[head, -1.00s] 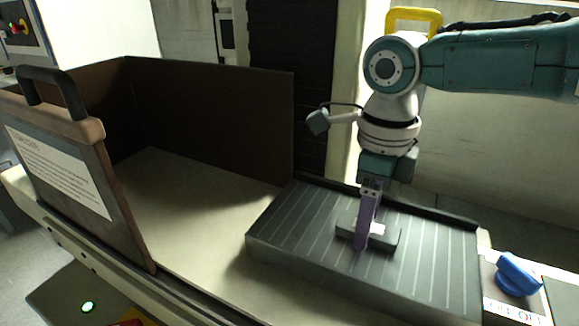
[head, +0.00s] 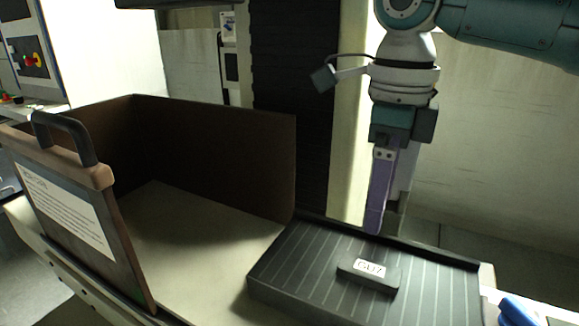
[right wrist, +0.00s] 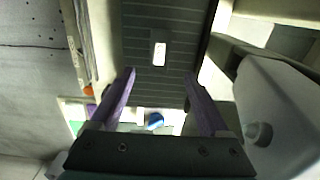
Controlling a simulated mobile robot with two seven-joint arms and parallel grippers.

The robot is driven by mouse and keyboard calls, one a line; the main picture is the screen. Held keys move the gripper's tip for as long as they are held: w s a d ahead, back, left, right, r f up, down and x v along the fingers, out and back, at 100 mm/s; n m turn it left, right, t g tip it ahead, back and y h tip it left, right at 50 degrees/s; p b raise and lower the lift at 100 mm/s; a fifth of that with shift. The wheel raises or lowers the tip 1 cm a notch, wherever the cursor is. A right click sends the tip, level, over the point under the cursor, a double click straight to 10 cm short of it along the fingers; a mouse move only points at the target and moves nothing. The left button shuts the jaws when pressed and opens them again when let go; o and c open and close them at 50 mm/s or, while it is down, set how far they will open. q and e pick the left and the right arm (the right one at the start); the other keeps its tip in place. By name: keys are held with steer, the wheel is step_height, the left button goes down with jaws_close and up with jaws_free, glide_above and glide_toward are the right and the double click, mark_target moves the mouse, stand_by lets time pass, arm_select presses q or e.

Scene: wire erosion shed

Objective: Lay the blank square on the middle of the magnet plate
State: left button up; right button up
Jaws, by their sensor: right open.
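The blank (head: 352,276), a small dark block with a white printed label on top, lies flat on the magnet plate (head: 285,262). The plate is dark with pale parallel stripes. The blank sits near the plate's middle, its long side looking about in line with the plate's long edges. In the right wrist view its white label (right wrist: 159,54) shows ahead of the fingertips, on the striped plate (right wrist: 140,82). My right gripper (head: 384,226) is open and empty, above and behind the blank, clear of it. Its purple fingers (right wrist: 160,74) stand apart. My left gripper is out of view.
A brown panel (head: 220,155) stands behind the pale bed left of the plate. A brown board with a black handle (head: 70,205) stands at the front left. A blue knob (head: 517,312) sits right of the plate. A raised dark rail runs along the plate's back edge.

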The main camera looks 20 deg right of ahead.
steer(key=s+a+f+n+t+y, duration=0.1)
steer(key=s+a+f+n, duration=0.3)
steer(key=s+a+n, duration=0.45)
steer(key=s+a+f+n+t+y, duration=0.1)
steer(key=s+a+f+n+y, duration=0.3)
steer(key=n, duration=0.8)
steer(key=s+d+n+t+h, duration=0.1)
steer(key=s+d+n+h, duration=0.3)
steer(key=s+d+n, duration=0.2)
steer(key=s+n, duration=0.2)
steer(key=n, duration=0.1)
steer(key=shift+s+d+r+t+h, duration=0.2)
steer(key=shift+s+t+h, duration=0.1)
steer(key=shift+h, duration=0.1)
steer(key=shift+f, duration=0.1)
